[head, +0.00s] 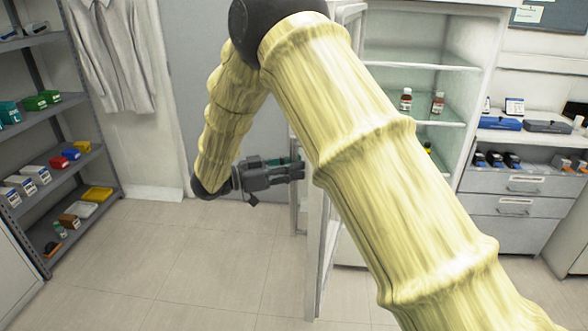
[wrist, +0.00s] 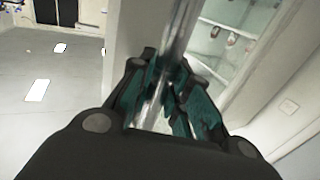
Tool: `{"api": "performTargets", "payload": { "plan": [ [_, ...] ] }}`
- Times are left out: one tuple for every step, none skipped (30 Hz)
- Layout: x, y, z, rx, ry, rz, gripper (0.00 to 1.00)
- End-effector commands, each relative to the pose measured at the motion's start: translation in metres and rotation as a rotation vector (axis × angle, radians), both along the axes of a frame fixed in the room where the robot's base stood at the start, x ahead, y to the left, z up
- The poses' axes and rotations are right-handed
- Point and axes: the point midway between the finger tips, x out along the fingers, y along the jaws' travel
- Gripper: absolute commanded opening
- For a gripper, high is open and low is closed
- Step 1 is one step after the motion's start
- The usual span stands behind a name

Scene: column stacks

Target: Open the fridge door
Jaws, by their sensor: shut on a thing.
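The fridge (head: 482,70) is a tall white cabinet at the right centre of the head view, with glass shelves inside. Its door (head: 318,260) stands swung open and shows nearly edge-on, partly hidden behind my arm. My gripper (head: 296,170) is at the door's left side, at the upright handle (head: 294,218). In the wrist view my gripper (wrist: 168,105) has its teal-padded fingers closed around the shiny metal handle bar (wrist: 182,35). My arm hides part of the fridge opening.
Small brown bottles (head: 405,100) stand on a fridge shelf. A grey shelf rack (head: 75,75) with coloured boxes is at the left, beside a hanging white coat (head: 115,50). Grey drawers (head: 520,205) stand at the right. The floor (head: 190,250) left of the door is clear.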

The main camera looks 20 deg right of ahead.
Motion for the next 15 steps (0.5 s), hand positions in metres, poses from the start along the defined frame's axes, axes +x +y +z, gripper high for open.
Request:
{"api": "performTargets", "payload": {
  "plan": [
    [0.0010, -0.0008, 0.0011, -0.001, -0.003, 0.001, 0.24],
    [0.0010, -0.0006, 0.0011, -0.001, -0.003, 0.001, 0.29],
    [0.0009, -0.0003, 0.0010, -0.001, -0.002, 0.001, 0.36],
    [0.0009, 0.0000, 0.0008, 0.000, -0.002, 0.002, 0.41],
    [0.0009, 0.0003, 0.0007, 0.000, -0.002, 0.002, 0.41],
    [0.0009, 0.0006, 0.0006, 0.000, -0.002, 0.002, 0.41],
    [0.0009, 0.0009, 0.0005, 0.000, -0.002, 0.002, 0.41],
    [0.0008, 0.0011, 0.0004, 0.000, -0.001, 0.003, 0.41],
    [0.0008, 0.0013, 0.0003, 0.000, -0.001, 0.003, 0.41],
    [0.0008, 0.0015, 0.0002, 0.000, -0.001, 0.003, 0.41],
    [0.0008, 0.0016, 0.0002, 0.000, -0.001, 0.003, 0.41],
    [0.0008, 0.0018, 0.0001, 0.000, -0.001, 0.003, 0.41],
    [0.0008, 0.0021, 0.0001, 0.000, -0.001, 0.003, 0.41],
    [0.0007, 0.0027, 0.0000, 0.000, -0.001, 0.003, 0.41],
    [0.0007, 0.0043, -0.0001, 0.001, -0.001, 0.004, 0.41]
  ]
}}
